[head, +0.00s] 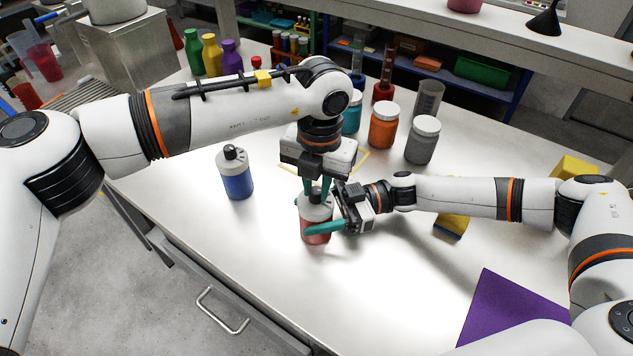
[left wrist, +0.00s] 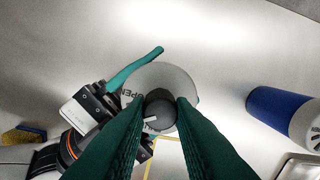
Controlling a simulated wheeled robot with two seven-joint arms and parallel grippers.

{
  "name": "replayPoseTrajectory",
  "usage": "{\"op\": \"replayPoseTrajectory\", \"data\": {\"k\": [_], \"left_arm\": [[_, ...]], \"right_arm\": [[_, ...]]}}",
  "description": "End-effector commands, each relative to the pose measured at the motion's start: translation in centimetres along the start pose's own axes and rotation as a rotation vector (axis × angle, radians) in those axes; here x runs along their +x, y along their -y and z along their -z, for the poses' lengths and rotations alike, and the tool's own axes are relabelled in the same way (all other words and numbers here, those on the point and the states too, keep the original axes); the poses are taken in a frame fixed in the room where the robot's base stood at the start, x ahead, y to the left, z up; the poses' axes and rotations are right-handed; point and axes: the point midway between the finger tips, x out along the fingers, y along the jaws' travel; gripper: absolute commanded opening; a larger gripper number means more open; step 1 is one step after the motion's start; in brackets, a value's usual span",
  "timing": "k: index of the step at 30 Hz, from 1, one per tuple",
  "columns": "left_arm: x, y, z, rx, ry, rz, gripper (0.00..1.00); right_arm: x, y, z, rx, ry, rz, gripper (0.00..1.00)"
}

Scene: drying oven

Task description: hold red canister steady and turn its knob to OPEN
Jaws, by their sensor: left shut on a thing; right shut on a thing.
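The red canister (head: 316,236) stands upright near the middle of the table, with a pale top and a dark knob. In the left wrist view, I look down on its pale top (left wrist: 172,77), where the letters "OPEN" show partly. The dark knob (left wrist: 160,110) has a white pointer mark towards its lower left. My left gripper (head: 316,188) comes from above and is shut on the knob; its fingers (left wrist: 160,122) press both sides. My right gripper (head: 322,222) comes from the right and is shut around the canister's body. Part of the body is hidden by its fingers.
A blue canister (head: 236,175) stands to the left. Orange (head: 383,127), grey (head: 422,143) and teal (head: 352,115) jars stand behind. A yellow sponge (head: 451,224) lies to the right, partly behind my right arm. A purple mat (head: 511,312) lies front right. The table front is clear.

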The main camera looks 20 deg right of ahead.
Motion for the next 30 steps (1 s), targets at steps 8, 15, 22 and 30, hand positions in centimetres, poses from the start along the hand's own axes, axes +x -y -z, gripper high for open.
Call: {"op": "replayPoseTrajectory", "data": {"k": [8, 15, 22, 30], "left_arm": [[-0.08, 0.02, -0.03, 0.255, -0.009, 0.001, 0.00], [-0.08, 0.02, -0.06, 0.434, -0.015, 0.001, 0.00], [-0.08, 0.01, -0.08, 0.544, -0.019, 0.001, 0.00], [-0.08, 0.01, -0.08, 0.596, -0.021, 0.001, 0.00]], "right_arm": [[-0.06, 0.02, 0.12, 0.003, -0.002, 0.002, 0.33], [-0.08, 0.02, 0.13, 0.003, -0.003, 0.003, 0.33], [-0.09, 0.02, 0.14, 0.003, -0.003, 0.003, 0.33], [-0.10, 0.03, 0.15, 0.004, -0.003, 0.003, 0.33]]}}
